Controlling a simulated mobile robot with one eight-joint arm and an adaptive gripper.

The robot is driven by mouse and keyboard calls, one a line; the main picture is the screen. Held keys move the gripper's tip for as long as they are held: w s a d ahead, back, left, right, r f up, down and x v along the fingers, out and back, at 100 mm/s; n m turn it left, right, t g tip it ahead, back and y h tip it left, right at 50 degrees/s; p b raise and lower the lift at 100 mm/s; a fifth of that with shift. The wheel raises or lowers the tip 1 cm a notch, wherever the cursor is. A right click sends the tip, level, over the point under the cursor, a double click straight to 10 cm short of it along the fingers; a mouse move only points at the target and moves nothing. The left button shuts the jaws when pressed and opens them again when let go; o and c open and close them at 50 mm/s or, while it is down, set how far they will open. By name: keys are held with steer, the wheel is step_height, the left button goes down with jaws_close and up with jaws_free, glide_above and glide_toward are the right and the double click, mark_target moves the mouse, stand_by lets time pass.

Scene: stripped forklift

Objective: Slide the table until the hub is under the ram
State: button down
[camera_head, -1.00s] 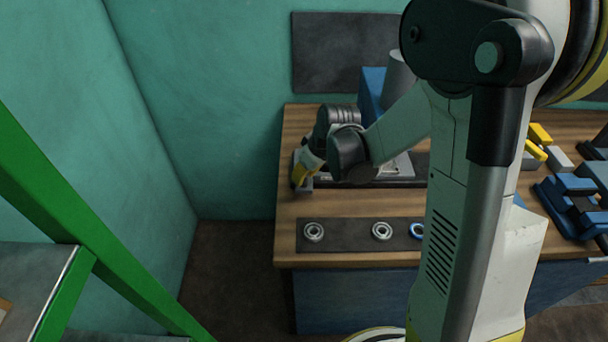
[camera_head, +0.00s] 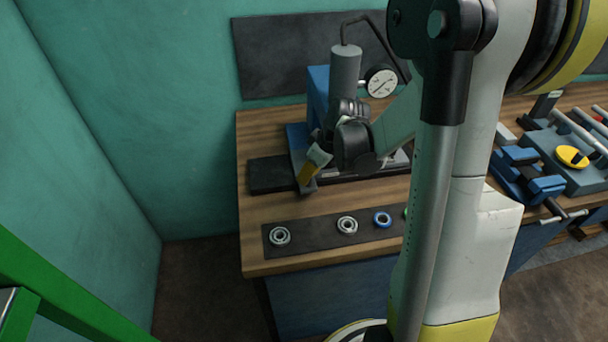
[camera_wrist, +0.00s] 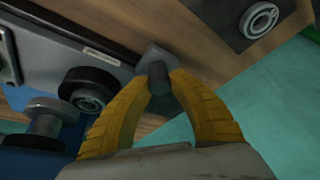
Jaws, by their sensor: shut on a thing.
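My gripper (camera_head: 309,180) is at the left end of the sliding table. In the wrist view its yellow fingers (camera_wrist: 160,84) are shut on a dark upright handle post (camera_wrist: 158,78) on a small grey bracket. The table (camera_wrist: 85,45) is a grey plate on a black rail (camera_head: 272,175). A black round hub (camera_wrist: 88,90) with a metal ring shows beside a silver ram-like cylinder (camera_wrist: 46,120). They look close; I cannot tell whether they line up. The press (camera_head: 345,75) has a grey cylinder on a blue frame. My arm hides the hub in the head view.
A dark mat with bearing rings (camera_head: 347,225) lies along the bench front. A dial gauge (camera_head: 382,82) stands beside the press. Blue vise-like tools (camera_head: 530,172) are at the right. A green rail (camera_head: 60,300) is at lower left. The rail is bare left of my gripper.

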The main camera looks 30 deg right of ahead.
steer(key=c, duration=1.2)
jaws_free()
steer(key=shift+o, duration=0.2)
steer(key=shift+r, duration=0.3)
steer(key=v, duration=0.2)
steer(key=shift+s+r, duration=0.15)
steer(key=shift+r, duration=0.1)
steer(key=s+d, duration=0.5)
steer(key=s, duration=0.5)
steer(key=shift+s+d, duration=0.25)
steer(key=shift+s, duration=0.1)
